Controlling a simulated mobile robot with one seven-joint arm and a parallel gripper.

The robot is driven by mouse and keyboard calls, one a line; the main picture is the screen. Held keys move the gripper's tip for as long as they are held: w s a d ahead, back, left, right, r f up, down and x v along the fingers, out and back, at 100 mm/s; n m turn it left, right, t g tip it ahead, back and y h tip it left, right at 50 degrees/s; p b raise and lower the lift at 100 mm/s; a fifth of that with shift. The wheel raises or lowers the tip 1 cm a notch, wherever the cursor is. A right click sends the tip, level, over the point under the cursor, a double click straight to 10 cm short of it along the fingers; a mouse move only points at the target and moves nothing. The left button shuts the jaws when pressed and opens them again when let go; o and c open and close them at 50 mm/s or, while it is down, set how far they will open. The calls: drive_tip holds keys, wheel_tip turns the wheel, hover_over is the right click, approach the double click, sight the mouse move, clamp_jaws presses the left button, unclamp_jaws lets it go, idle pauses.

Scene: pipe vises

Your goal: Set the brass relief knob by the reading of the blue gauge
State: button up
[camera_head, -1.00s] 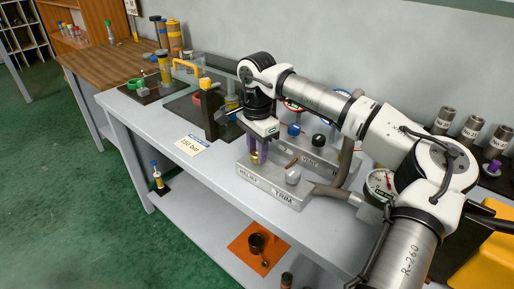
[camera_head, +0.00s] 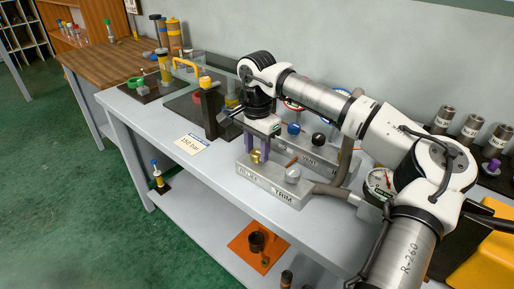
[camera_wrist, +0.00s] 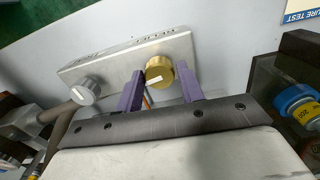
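The brass relief knob (camera_head: 256,156) sits on the left end of a grey block labelled RELIEF and TRIM (camera_head: 270,187). My gripper (camera_head: 259,149) is over it, with purple fingers pointing down. In the wrist view my gripper (camera_wrist: 161,74) has one finger on each side of the brass knob (camera_wrist: 160,73), with gaps visible; it is open. A blue-rimmed gauge (camera_head: 344,92) shows behind my arm, mostly hidden, and its reading cannot be made out. A white card (camera_head: 192,144) on the bench seems to read about 152 bar.
A grey knob (camera_head: 293,174) is on the block's TRIM end. Behind are a blue knob (camera_head: 294,129), a black knob (camera_head: 319,139) and a red-rimmed gauge (camera_head: 292,105). A dark post (camera_head: 211,113) stands left of my gripper. The bench front left is clear.

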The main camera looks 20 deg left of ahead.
sight(257, 152)
drive_tip(key=shift+o, duration=1.4)
drive_tip(key=shift+r, duration=0.1)
wheel_tip(257, 152, up, 14)
drive_tip(key=shift+b, duration=0.45)
drive_tip(key=shift+f, duration=0.25)
